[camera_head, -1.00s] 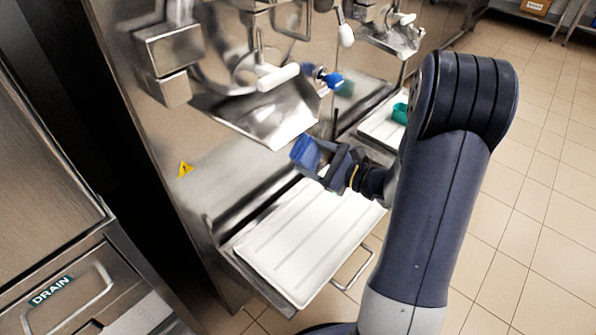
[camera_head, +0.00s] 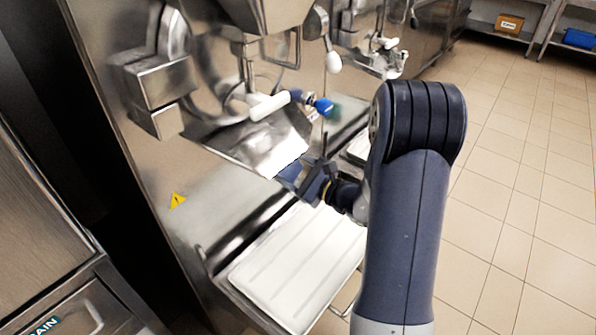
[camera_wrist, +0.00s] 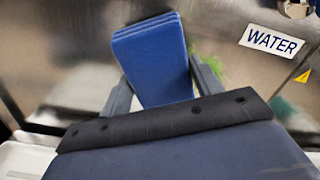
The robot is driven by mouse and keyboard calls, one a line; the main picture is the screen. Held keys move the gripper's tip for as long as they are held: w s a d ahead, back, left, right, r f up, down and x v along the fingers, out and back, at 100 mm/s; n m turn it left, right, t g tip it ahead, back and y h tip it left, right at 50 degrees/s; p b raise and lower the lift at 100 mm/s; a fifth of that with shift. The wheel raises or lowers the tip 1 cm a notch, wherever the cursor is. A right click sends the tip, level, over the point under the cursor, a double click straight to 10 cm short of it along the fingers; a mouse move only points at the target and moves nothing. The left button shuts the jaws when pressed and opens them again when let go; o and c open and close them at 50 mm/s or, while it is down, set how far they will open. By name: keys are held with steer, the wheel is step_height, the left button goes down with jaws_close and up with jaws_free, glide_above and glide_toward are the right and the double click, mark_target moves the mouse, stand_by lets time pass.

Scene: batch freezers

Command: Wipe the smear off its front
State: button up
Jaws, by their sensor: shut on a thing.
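My gripper (camera_head: 314,185) is shut on a folded blue cloth (camera_head: 290,172), in front of the steel machine's lower front and above its white tray. In the wrist view the blue cloth (camera_wrist: 155,62) stands up between the two fingers, its far edge towards the steel front (camera_wrist: 75,45). A green smear (camera_wrist: 208,66) shows on the steel just right of the cloth, partly hidden by the cloth and a finger. I cannot tell whether the cloth touches the steel.
A white ribbed drip tray (camera_head: 295,265) lies below my gripper. Above are a steel chute (camera_head: 265,145), a white handle (camera_head: 269,105) and a blue knob (camera_head: 323,106). A WATER label (camera_wrist: 273,40) is right of the smear. Tiled floor (camera_head: 510,190) is clear on the right.

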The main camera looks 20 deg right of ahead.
mark_target(299, 163)
steer(key=shift+b+x, duration=0.3)
steer(key=shift+x, duration=0.7)
stand_by(0.7)
steer(key=shift+w+d+b, duration=0.15)
steer(key=shift+w+d, duration=0.25)
steer(key=shift+d, duration=0.25)
steer(key=shift+w+d+b, duration=0.15)
steer(key=shift+w+d, duration=0.3)
steer(key=shift+d, duration=0.25)
steer(key=w+d, duration=0.1)
steer(key=d, duration=0.1)
steer(key=w+d+b, duration=0.1)
steer(key=w+d, duration=0.2)
steer(key=d, duration=0.1)
steer(key=shift+w+f, duration=0.1)
steer(key=shift+w, duration=0.2)
steer(key=shift+a+b, duration=0.1)
steer(key=shift+b, duration=0.25)
steer(key=shift+s+a+b, duration=0.75)
steer(key=shift+s+a, duration=0.3)
steer(key=shift+a, duration=0.4)
steer(key=shift+s+a+b, duration=0.8)
steer(key=shift+s+a, duration=0.2)
steer(key=shift+a, duration=0.45)
steer(key=shift+s+a+b, duration=0.75)
steer(key=shift+s+a, duration=0.3)
steer(key=shift+a, duration=0.4)
